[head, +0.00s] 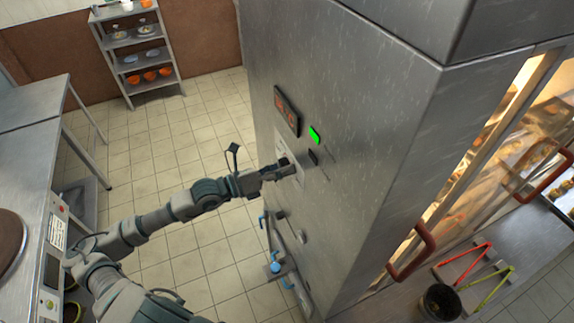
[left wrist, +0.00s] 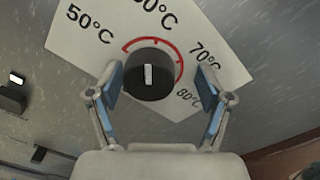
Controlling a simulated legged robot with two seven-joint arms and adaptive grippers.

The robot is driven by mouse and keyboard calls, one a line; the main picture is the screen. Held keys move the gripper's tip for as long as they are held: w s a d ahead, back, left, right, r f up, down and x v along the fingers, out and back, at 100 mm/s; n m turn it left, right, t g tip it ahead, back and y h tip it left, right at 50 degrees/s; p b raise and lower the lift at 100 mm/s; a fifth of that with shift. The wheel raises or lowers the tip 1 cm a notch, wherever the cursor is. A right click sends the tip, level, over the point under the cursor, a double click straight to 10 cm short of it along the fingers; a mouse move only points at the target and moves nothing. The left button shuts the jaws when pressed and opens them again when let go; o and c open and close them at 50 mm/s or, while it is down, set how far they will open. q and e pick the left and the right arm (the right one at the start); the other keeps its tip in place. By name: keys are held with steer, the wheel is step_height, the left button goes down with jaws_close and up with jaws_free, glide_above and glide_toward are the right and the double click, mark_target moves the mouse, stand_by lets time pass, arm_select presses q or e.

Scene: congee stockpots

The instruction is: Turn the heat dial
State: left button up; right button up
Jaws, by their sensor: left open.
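The heat dial (left wrist: 150,72) is a round black knob with a white pointer mark, on a white label plate (left wrist: 90,42) with printed temperatures and a red arc. The pointer stands roughly upright in the left wrist view. My left gripper (left wrist: 160,88) is open, its two blue-padded fingers on either side of the dial, with a gap visible on the right side. In the head view my left gripper (head: 284,170) reaches the steel cabinet's panel and partly covers the dial. My right gripper is not in view.
The tall steel cabinet (head: 350,130) carries a red display (head: 287,111) and a lit green button (head: 315,135). Blue-handled valves (head: 275,267) sit low beside it. A shelf rack (head: 140,55) stands at the back. The tiled floor (head: 180,150) is clear.

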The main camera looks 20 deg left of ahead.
arm_select(q)
steer(key=shift+a, duration=0.3)
steer(key=shift+c, duration=0.9)
steer(key=shift+a+f, duration=0.15)
steer(key=shift+a, duration=0.2)
steer(key=c, duration=0.4)
steer(key=shift+a, duration=0.35)
steer(key=c, duration=0.4)
steer(key=shift+w+f, duration=0.1)
steer(key=shift+c, duration=0.9)
steer(key=shift+s+d, duration=0.15)
steer(key=shift+s, duration=0.05)
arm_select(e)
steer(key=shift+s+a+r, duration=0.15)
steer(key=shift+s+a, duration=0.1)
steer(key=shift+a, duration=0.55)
arm_select(q)
steer(key=shift+f, duration=0.2)
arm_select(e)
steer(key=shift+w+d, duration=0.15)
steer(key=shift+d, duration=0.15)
